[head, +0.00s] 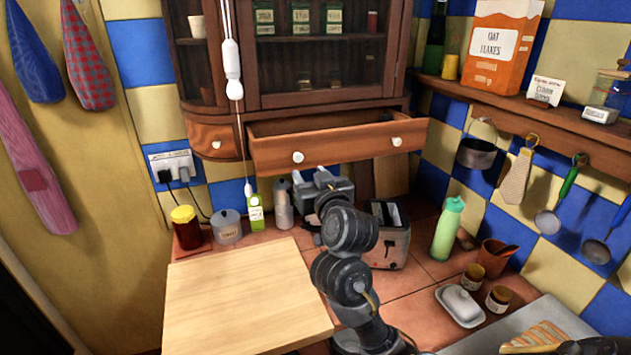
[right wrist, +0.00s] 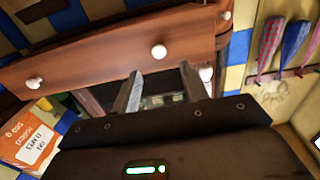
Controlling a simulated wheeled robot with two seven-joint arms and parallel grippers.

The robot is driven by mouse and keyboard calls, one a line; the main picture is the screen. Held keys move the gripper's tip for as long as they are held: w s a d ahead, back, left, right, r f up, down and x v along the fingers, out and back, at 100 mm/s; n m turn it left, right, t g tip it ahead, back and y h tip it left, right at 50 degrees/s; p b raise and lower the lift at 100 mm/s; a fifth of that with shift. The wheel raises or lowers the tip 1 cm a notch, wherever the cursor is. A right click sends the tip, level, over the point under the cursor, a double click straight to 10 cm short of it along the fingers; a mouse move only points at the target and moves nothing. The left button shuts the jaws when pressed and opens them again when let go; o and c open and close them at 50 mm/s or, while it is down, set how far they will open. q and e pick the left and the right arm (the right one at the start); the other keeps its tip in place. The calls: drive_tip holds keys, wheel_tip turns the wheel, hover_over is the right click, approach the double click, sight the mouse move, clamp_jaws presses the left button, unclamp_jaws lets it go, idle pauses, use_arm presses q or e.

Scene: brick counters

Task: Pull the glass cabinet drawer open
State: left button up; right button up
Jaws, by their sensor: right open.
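The glass cabinet (head: 325,102) is dark wood with glass doors and stands against the back wall. Its wide wooden drawer (head: 340,152) is pulled out, and its inside shows from above. The drawer front has two white knobs, a left one (head: 298,157) and a right one (head: 397,141). My right gripper (head: 312,178) is just below the drawer front, near the left knob. In the right wrist view its two fingers (right wrist: 160,74) are apart with nothing between them, and the drawer front (right wrist: 110,50) lies beyond the fingertips. My left gripper is not in view.
A smaller drawer (head: 215,139) sits to the left, shut. A white pull cord (head: 235,90) hangs in front of the cabinet. A toaster (head: 388,238), green bottle (head: 447,230) and jars (head: 186,228) stand below. The wooden board (head: 240,300) is bare.

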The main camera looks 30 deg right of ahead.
drive_tip(key=s, duration=0.2)
drive_tip(key=s+p, duration=0.1)
drive_tip(key=shift+s+a, duration=0.2)
drive_tip(key=shift+s, duration=0.15)
drive_tip(key=shift+a, duration=0.1)
